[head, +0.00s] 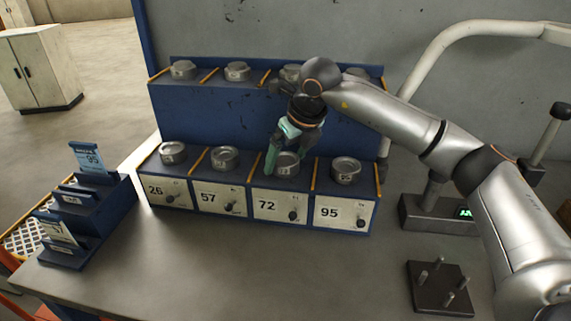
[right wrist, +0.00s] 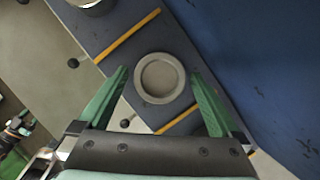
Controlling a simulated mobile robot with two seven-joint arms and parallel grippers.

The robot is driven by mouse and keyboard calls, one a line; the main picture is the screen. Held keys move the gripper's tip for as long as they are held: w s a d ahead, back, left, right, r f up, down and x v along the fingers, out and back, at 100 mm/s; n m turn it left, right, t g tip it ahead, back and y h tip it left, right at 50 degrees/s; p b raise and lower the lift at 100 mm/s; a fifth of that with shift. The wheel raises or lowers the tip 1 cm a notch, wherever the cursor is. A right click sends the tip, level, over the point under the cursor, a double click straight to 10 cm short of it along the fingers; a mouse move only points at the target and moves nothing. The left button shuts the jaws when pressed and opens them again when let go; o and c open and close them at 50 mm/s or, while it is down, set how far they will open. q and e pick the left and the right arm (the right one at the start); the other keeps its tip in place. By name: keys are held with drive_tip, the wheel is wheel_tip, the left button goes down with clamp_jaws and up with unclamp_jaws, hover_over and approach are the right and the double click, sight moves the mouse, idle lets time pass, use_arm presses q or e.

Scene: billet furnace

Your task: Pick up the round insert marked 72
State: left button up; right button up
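The round insert marked 72 (head: 286,164) is a grey metal disc on the lower shelf of the blue rack (head: 215,115), above the label 72 (head: 266,205). My right gripper (head: 279,158) reaches down over it from the right. In the right wrist view the insert (right wrist: 161,78) lies between the two green fingers of the gripper (right wrist: 163,90), which are apart, with a gap visible on each side. The fingers partly hide the insert in the head view. My left gripper is not in view.
Neighbouring inserts sit above labels 57 (head: 224,158) and 95 (head: 346,170), split off by yellow dividers. More inserts stand on the upper shelf, partly behind my arm. A blue card holder (head: 95,200) is at left, a pegged plate (head: 440,288) at right. The front tabletop is clear.

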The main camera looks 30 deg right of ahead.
clamp_jaws()
drive_tip(key=shift+r, duration=0.15)
idle(0.7)
